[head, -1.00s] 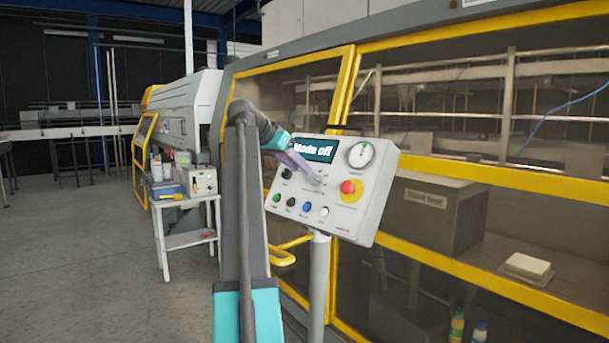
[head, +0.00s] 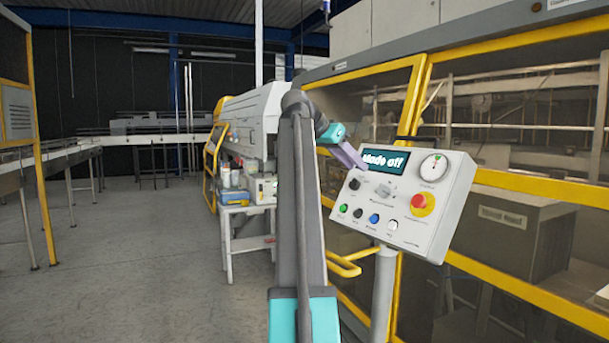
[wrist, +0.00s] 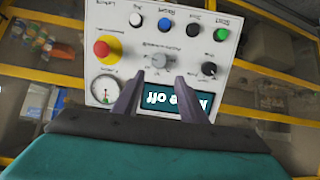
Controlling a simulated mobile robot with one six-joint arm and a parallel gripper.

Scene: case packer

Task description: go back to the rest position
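My gripper (head: 350,158) is at the left edge of the control panel (head: 440,233) in the head view, in front of its upper left part. In the wrist view, the two fingers of my gripper (wrist: 155,88) are spread apart with nothing between them. The panel (wrist: 125,15) faces the wrist camera and appears upside down. Its grey selector knob (wrist: 163,60) lies just beyond the fingertips, apart from them. The display (head: 386,160) reads "Mode off". The red emergency button (head: 419,203) and the gauge (head: 433,167) sit on the panel's right side.
The panel stands on a grey post (head: 383,295) before the yellow-framed machine guard (head: 500,282). A yellow handle (head: 345,263) sticks out beside the post. A small white table (head: 248,243) with items stands behind my arm. The floor (head: 140,270) at left is clear.

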